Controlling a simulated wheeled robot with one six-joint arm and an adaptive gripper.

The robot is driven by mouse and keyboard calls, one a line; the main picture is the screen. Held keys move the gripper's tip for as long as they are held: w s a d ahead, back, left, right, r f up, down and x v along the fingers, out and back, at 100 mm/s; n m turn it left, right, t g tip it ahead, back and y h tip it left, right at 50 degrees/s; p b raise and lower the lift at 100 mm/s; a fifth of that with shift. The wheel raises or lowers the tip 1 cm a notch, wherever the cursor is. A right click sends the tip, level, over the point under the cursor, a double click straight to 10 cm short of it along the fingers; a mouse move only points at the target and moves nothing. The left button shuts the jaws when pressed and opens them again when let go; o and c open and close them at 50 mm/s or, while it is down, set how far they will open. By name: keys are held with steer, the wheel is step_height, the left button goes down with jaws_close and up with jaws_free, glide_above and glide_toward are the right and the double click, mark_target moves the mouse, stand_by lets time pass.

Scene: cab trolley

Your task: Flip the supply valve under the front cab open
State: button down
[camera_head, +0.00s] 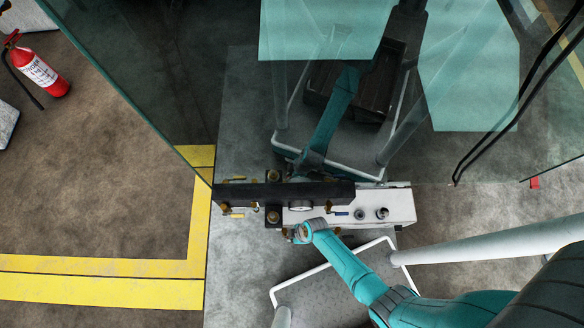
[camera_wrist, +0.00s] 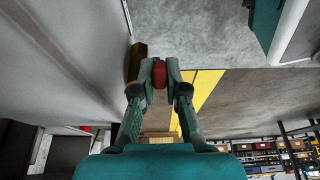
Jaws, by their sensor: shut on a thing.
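In the wrist view, my gripper (camera_wrist: 160,80) is shut on a small red handle (camera_wrist: 159,71), one fingertip on each side of it. A brass-brown fitting (camera_wrist: 137,60) is right beside the left finger, along the grey panel. I cannot tell from this view how far the handle is turned. In the head view, the valve bar (camera_head: 322,192) under the cab is a dark beam with a white box, with several brass fittings, yellow levers and a blue lever (camera_head: 341,213). My wrist is at its near side, and it hides the gripped handle.
The cab's glass (camera_head: 140,70) rises just beyond the bar. White tubular rails (camera_head: 335,264) stand close to my arm. A red fire extinguisher (camera_head: 38,67) is at the upper left. Yellow floor lines (camera_head: 100,279) cross open floor on the left.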

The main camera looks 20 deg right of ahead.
steer(key=shift+w+a+r+g+h, duration=0.15)
steer(key=shift+a+g+h, duration=0.15)
steer(key=shift+h, duration=0.3)
steer(key=shift+a+r+g+h, duration=0.15)
steer(key=shift+a+g+h, duration=0.1)
steer(key=shift+h, duration=0.35)
steer(key=c, duration=1.2)
jaws_free()
steer(key=shift+r, duration=0.1)
step_height(320, 180, up, 12)
steer(key=d, duration=0.1)
steer(key=shift+s+d, duration=0.2)
steer(key=shift+s, duration=0.05)
